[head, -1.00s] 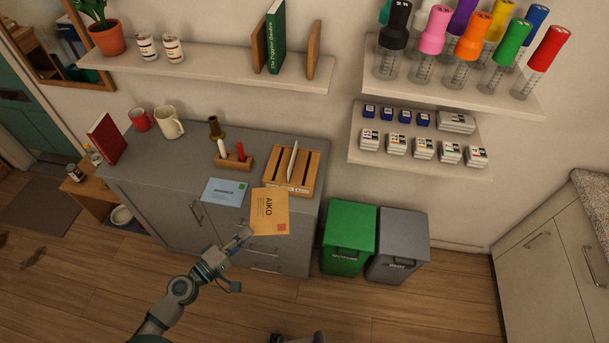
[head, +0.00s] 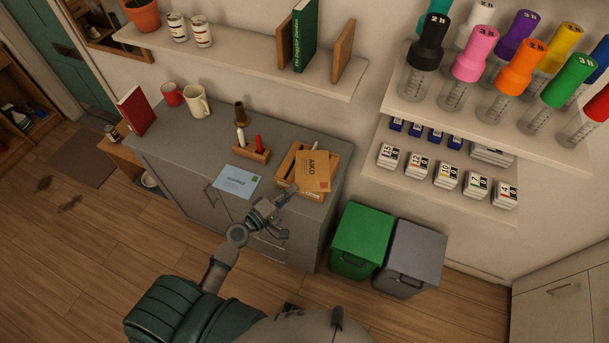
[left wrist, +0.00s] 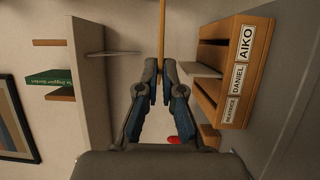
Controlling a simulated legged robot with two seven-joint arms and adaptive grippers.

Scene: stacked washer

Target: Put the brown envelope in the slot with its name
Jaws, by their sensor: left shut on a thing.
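The brown envelope (head: 314,168), marked AIKO, is held by its lower edge in my left gripper (head: 289,193), which is shut on it. In the left wrist view the envelope (left wrist: 162,28) shows edge-on between the closed fingertips (left wrist: 160,68). The wooden sorter (head: 283,168) stands on the grey cabinet, partly hidden behind the envelope in the head view. In the left wrist view the sorter's front (left wrist: 245,75) carries the labels AIKO, DANIEL and BEATRICE, with AIKO at the top of the picture. The envelope is apart from the sorter there. A pale envelope (left wrist: 197,69) stands in the sorter. My right gripper is not in view.
A blue envelope (head: 237,181) lies on the grey cabinet (head: 190,155). A wooden pen holder (head: 252,152) stands left of the sorter. A shelf (head: 250,62) runs above. Green (head: 362,238) and grey (head: 411,255) bins stand right of the cabinet.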

